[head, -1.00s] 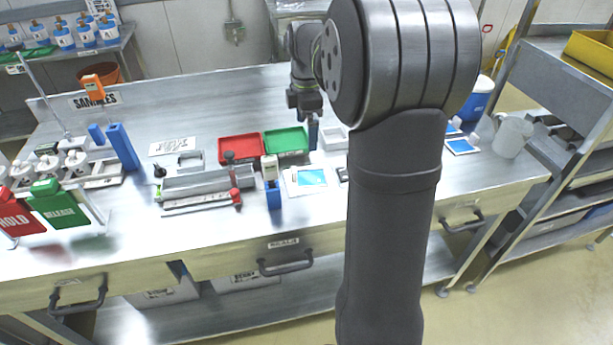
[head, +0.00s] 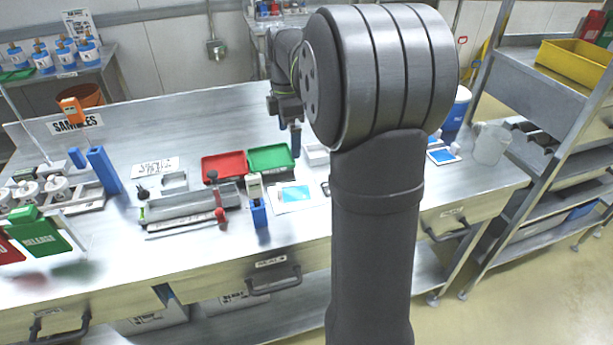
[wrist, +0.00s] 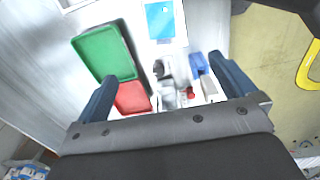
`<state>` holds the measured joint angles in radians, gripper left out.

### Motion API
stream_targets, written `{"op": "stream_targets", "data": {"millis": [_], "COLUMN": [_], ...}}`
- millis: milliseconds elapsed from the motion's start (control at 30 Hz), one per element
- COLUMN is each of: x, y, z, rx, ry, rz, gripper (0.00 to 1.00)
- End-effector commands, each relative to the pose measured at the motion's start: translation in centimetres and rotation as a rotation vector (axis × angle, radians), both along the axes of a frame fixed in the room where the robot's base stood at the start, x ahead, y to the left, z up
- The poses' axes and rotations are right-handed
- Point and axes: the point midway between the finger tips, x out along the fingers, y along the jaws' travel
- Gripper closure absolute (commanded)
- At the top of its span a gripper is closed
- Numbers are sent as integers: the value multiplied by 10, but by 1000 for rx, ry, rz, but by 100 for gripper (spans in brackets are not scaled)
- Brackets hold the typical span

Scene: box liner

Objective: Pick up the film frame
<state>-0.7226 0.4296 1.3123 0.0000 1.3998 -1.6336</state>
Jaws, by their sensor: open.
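I take the film frame to be the flat white card with a light blue window (head: 293,196), lying on the bench in front of the green tray. It also shows at the top of the wrist view (wrist: 161,20), partly cut off. My gripper (head: 296,150) hangs above the bench by the green tray, partly behind my arm. In the wrist view, the two blue fingers (wrist: 165,78) are wide apart with nothing gripped between them. The card lies beyond the fingertips, apart from them.
A green tray (head: 270,158) and a red tray (head: 223,166) lie behind the card. A blue holder (head: 259,213) stands just left of it, near a long grey trough (head: 188,204). A white open frame (head: 316,154) lies right of the green tray. Bare bench lies in front.

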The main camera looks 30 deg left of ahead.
Motion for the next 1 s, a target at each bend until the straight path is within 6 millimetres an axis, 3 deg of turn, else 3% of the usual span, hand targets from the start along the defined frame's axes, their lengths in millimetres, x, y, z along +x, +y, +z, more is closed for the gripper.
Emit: {"op": "stream_targets", "data": {"millis": [300, 600, 1000], "x": [0, 0, -1], "y": [0, 0, 1], "z": [0, 0, 0], "rx": [0, 0, 0], "ry": [0, 0, 0], "rz": [0, 0, -57], "gripper": [0, 59, 61]}}
